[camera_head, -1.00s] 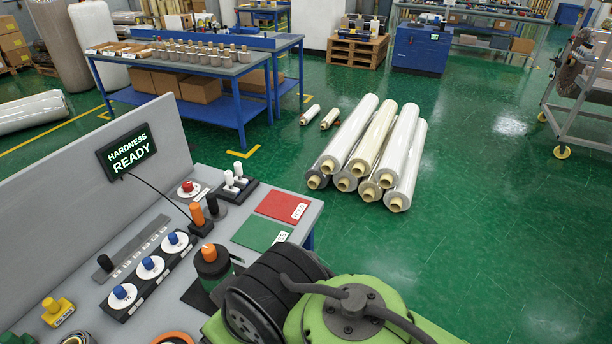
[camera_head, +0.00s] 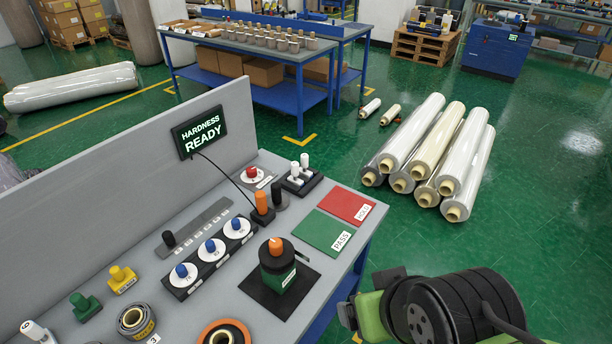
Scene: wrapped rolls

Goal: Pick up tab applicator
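Several small tools with knobs stand on the grey bench (camera_head: 215,290), and I cannot tell for sure which is the tab applicator. A black and green device with an orange knob (camera_head: 277,265) stands on a black mat. Parts of my green and black arm show at the lower right, beside the bench. My gripper is not visible.
A row of blue-knobbed discs (camera_head: 211,252), a red plate (camera_head: 348,205), a green plate (camera_head: 322,232) and a display reading HARDNESS READY (camera_head: 199,132) are on the bench. A grey panel (camera_head: 110,170) closes its back. Wrapped rolls (camera_head: 466,170) lie on the floor beyond.

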